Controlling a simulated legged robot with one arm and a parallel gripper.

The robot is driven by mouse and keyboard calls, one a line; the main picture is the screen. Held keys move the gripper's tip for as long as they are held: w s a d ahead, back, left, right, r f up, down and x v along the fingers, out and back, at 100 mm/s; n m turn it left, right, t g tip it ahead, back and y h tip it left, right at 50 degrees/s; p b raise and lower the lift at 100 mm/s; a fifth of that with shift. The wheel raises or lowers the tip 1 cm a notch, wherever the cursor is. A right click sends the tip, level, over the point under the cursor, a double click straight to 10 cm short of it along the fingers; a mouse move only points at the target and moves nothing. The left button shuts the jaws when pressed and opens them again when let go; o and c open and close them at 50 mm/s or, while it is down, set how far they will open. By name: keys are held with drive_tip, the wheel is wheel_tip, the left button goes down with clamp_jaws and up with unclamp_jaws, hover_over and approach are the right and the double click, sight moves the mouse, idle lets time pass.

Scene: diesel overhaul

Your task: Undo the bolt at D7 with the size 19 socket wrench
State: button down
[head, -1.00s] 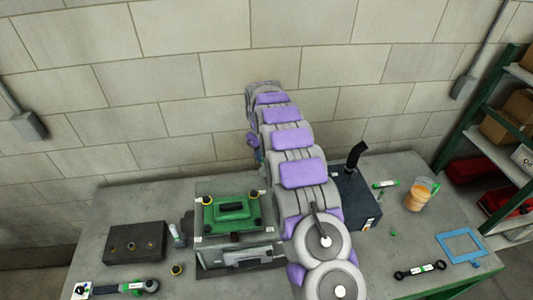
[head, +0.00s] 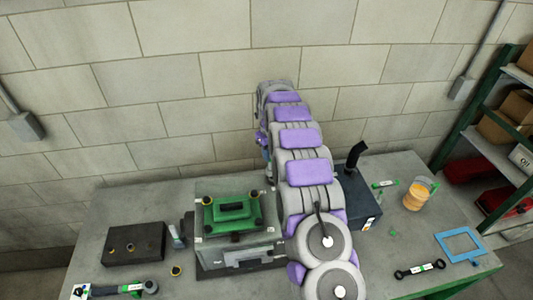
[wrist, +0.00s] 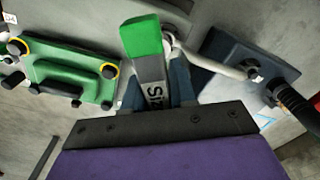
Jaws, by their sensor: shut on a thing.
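My gripper (wrist: 157,92) is shut on a tool with a green end (wrist: 142,36) and a dark grey face with partly visible lettering, "Siz". My arm hides the gripper and this tool in the head view. A green cover (head: 231,228) sits on a grey engine block (head: 208,256) left of my arm, with bolts at its corners, some with yellow rings. The cover also shows at the left of the wrist view (wrist: 55,72), apart from the held tool. I cannot read a D7 label. A wrench (head: 128,289) lies at the front left of the bench.
A dark block with bolts (head: 150,233) and a small bottle (head: 177,236) stand left of the engine. To the right are a dark blue box (head: 369,218), an orange-filled jug (head: 416,197), a blue frame (head: 442,239) and a black spanner (head: 405,274). Shelves stand far right.

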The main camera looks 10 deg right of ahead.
drive_tip(key=shift+d+r, duration=0.25)
drive_tip(key=shift+d, duration=0.65)
idle(1.0)
drive_tip(key=shift+a, duration=0.15)
drive_tip(key=shift+a, duration=0.35)
drive_tip(key=shift+d, duration=0.1)
drive_tip(key=shift+d+b, duration=0.35)
drive_tip(key=shift+d, duration=0.05)
